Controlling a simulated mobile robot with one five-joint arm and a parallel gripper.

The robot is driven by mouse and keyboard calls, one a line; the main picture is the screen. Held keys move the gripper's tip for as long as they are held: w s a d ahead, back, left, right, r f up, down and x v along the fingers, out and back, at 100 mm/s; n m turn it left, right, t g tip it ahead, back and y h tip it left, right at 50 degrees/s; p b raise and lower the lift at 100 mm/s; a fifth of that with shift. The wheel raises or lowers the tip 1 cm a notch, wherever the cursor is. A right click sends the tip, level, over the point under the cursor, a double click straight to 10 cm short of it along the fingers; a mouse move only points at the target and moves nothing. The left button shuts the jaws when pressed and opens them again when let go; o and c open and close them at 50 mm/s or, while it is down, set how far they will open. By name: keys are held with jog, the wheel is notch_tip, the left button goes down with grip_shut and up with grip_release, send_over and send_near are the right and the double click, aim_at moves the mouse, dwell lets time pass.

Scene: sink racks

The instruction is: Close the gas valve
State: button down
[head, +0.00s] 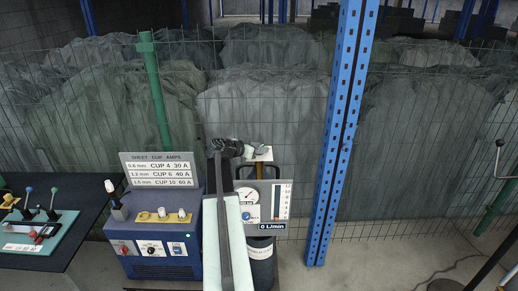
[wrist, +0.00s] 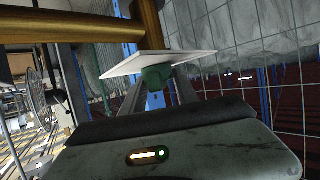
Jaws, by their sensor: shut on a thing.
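The gas valve shows in the wrist view as a brass body (wrist: 90,28) with a green knob (wrist: 157,77) below a white tag (wrist: 175,62). My gripper (wrist: 157,88) has one finger on each side of the green knob and is shut on it. In the head view my gripper (head: 254,149) is at the top of the cylinder, behind a gauge panel, with the white tag (head: 263,154) beside it. The knob is hidden there by my arm. The grey panel (head: 267,201) has a round dial, a blue knob and a display reading 0 L/min.
A blue welding machine (head: 150,222) with a cup-amps sign (head: 157,169) stands left of my arm. A dark table (head: 30,256) with a control box is further left. A blue rack post (head: 335,130) stands close on the right, before wire mesh. Floor shows at right.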

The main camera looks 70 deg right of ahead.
jog(key=shift+w+a+n+t, duration=0.1)
jog(key=shift+n+t, duration=0.2)
jog(key=n+t+h, duration=0.1)
jog(key=n+t, duration=0.1)
jog(key=t, duration=0.1)
jog(key=shift+a+n, duration=0.1)
jog(key=shift+n, duration=0.2)
jog(key=n+t, duration=0.6)
jog(key=t, duration=0.1)
jog(key=shift+y, duration=0.3)
jog(key=n+t+y, duration=0.1)
jog(key=n+t, duration=0.1)
jog(key=n+t+y, duration=0.1)
jog(key=n, duration=0.1)
jog(key=n+t+y, duration=0.2)
jog(key=shift+d+t, duration=0.25)
jog(key=shift+t, duration=0.05)
jog(key=shift+a+n+t+y, duration=0.1)
jog(key=shift+n+t+y, duration=0.6)
jog(key=shift+n+y, duration=0.7)
jog(key=shift+a+y, duration=0.1)
jog(key=shift+y, duration=0.2)
jog(key=c, duration=0.9)
grip_release()
jog(key=shift+c, duration=0.2)
